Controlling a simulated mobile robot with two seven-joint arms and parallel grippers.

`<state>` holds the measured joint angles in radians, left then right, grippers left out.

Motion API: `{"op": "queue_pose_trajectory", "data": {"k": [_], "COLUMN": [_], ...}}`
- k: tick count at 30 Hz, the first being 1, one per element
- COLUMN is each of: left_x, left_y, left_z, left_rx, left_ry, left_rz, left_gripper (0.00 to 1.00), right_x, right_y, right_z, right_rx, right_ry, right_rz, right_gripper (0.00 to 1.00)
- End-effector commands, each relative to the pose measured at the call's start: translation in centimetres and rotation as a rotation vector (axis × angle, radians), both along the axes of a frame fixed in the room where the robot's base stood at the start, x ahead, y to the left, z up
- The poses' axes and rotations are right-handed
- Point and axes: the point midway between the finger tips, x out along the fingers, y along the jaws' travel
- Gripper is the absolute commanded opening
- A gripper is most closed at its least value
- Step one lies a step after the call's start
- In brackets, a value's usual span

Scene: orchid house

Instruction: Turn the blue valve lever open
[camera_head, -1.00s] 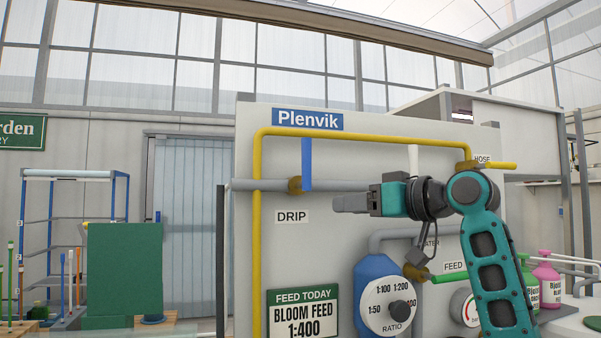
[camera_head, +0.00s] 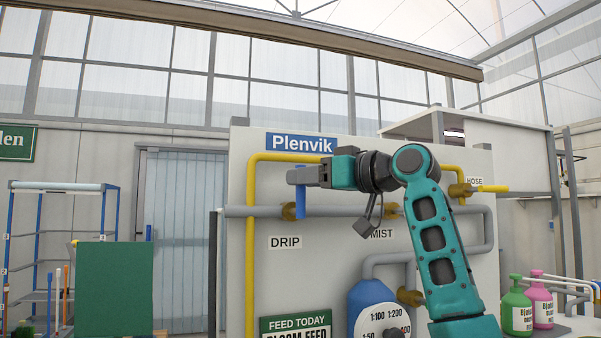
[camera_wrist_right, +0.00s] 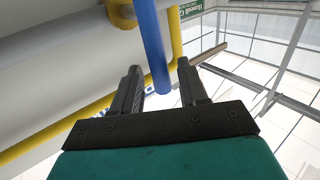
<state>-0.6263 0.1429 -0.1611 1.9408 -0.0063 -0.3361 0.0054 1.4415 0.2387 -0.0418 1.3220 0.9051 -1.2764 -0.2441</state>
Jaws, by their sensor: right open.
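The blue valve lever (camera_head: 301,203) hangs on the grey pipe (camera_head: 345,211) above the DRIP label, pointing up from its brass valve body (camera_head: 289,211). My right gripper (camera_head: 291,176) is at the upper part of the lever. In the right wrist view the blue lever (camera_wrist_right: 152,45) reaches down between the two open fingers of the right gripper (camera_wrist_right: 163,80), with a gap to each finger. The fingers are not shut on it. My left gripper is not in view.
A yellow pipe (camera_head: 251,240) runs up and across the panel close to the lever. A blue tank (camera_head: 367,300) stands below. A grey post (camera_head: 213,270) stands left of the panel.

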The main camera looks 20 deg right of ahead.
Motion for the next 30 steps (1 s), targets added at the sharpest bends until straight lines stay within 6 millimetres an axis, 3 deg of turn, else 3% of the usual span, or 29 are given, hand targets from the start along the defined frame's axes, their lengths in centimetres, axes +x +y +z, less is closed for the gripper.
{"op": "queue_pose_trajectory", "data": {"k": [6, 15, 28, 30], "left_x": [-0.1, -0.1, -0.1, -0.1], "left_y": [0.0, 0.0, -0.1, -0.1], "left_z": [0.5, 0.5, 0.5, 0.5], "left_rx": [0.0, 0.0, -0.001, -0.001], "left_ry": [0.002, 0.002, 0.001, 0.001], "left_rz": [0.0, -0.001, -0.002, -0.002], "left_gripper": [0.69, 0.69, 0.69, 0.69], "right_x": [1.5, 1.6, 1.6, 1.6], "right_y": [1.1, 1.2, 1.2, 1.1], "right_z": [0.1, 0.0, 0.0, 0.0], "right_rx": [-0.001, -0.001, 0.0, 0.0], "right_ry": [-0.001, -0.001, 0.0, 0.0], "right_rz": [0.001, 0.0, 0.0, 0.0], "right_gripper": [0.43, 0.43, 0.02, 0.0]}}
